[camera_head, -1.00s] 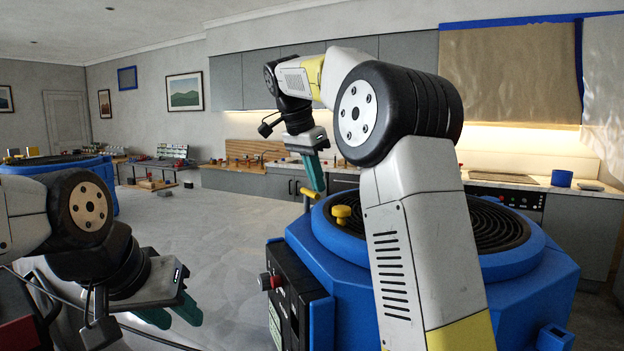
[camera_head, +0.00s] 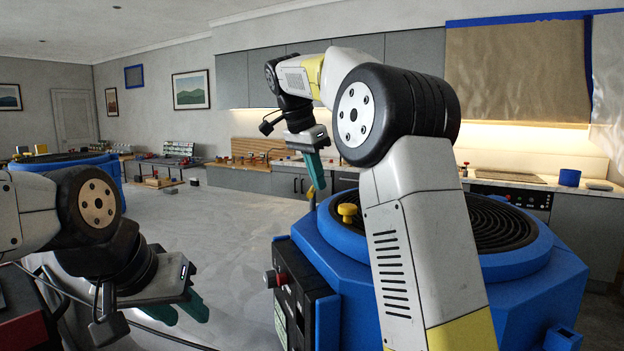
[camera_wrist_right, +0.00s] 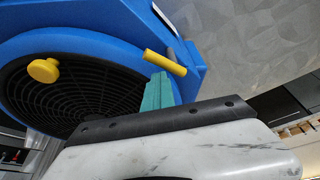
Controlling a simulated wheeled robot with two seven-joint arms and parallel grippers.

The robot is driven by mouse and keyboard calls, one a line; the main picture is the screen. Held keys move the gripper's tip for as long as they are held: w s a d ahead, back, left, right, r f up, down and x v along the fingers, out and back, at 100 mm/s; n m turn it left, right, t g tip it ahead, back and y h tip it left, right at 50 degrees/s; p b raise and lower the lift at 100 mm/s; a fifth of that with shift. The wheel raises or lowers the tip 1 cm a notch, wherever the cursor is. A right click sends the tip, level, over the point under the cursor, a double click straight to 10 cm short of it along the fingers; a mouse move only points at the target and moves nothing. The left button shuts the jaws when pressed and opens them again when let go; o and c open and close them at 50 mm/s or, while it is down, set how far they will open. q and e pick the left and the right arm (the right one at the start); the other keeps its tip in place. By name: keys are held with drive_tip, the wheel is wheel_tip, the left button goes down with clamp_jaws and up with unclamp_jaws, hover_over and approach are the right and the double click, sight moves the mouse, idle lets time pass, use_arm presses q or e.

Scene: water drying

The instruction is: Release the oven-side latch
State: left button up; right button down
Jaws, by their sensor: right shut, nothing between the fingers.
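A big blue drying fan (camera_head: 345,262) with a round black grille stands at the right in the head view, partly hidden by my right arm. The knob also shows in the head view (camera_head: 347,211). My right gripper (camera_head: 316,172) is shut and empty above the rim; its teal fingers (camera_wrist_right: 157,92) are right beside the bar, and I cannot tell whether they touch. My left gripper (camera_head: 180,311) is open and empty, low at the left.
A black control panel (camera_head: 290,295) with a red knob is on the fan's near left side. An oven (camera_head: 515,196) and counter stand behind it. A second blue fan (camera_head: 110,170) is at the far left. The floor (camera_head: 235,235) between is clear.

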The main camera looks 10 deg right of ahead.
drive_tip(key=shift+w, duration=0.3)
drive_tip(key=v, duration=0.7)
drive_tip(key=shift+r, duration=0.35)
drive_tip(key=shift+a, duration=0.1)
